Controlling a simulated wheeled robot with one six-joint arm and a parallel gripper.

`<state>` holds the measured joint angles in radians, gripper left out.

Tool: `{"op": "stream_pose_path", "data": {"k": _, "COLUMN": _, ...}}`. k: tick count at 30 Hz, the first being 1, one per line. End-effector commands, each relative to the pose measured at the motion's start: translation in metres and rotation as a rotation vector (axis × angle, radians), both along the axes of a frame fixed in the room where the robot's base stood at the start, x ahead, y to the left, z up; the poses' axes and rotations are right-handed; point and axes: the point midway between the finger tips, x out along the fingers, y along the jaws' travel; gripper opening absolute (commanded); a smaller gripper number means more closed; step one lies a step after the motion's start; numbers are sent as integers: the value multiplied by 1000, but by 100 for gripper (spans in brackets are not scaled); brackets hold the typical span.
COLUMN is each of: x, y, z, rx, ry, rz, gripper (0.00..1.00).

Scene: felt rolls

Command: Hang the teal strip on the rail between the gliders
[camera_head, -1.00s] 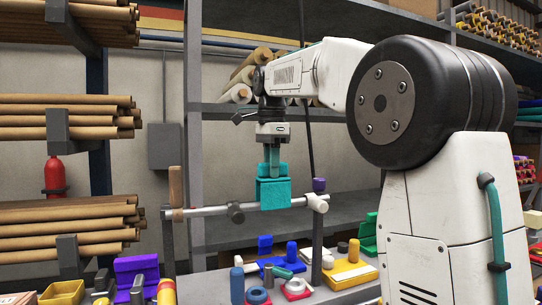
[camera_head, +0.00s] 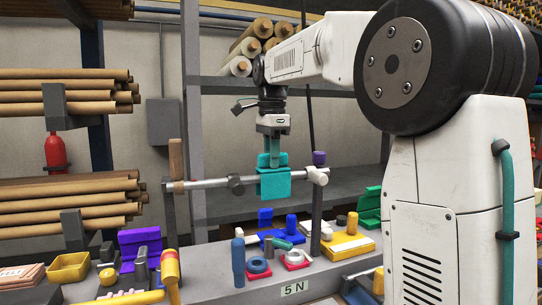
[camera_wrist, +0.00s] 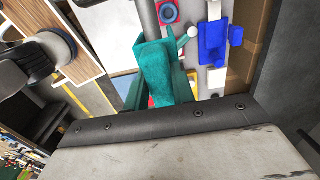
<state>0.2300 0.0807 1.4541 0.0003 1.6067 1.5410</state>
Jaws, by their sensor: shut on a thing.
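The teal strip (camera_head: 273,185) hangs from my gripper (camera_head: 272,160) in the head view. My gripper points down and is shut on the strip's top. The grey rail (camera_head: 208,182) runs level behind or through the strip; the strip hides that part, and I cannot tell whether they touch. A dark grey glider (camera_head: 236,185) is on the rail left of the strip. A white glider or end piece (camera_head: 317,176) is to its right. In the wrist view, teal shapes fill the middle, and I cannot clearly separate strip from fingers.
Paper rolls (camera_head: 65,100) fill shelves at left.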

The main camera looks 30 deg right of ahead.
Motion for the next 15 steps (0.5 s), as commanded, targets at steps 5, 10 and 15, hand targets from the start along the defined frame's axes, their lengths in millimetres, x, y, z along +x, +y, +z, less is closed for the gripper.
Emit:
{"op": "stream_pose_path", "data": {"k": 5, "x": 0, "y": 0, "z": -1, "rx": 0, "ry": 0, "rz": 0, "gripper": 0}}
{"op": "stream_pose_path", "data": {"k": 10, "x": 0, "y": 0, "z": -3, "rx": 0, "ry": 0, "rz": 0, "gripper": 0}}
{"op": "stream_pose_path", "data": {"k": 15, "x": 0, "y": 0, "z": -6, "rx": 0, "ry": 0, "rz": 0, "gripper": 0}}
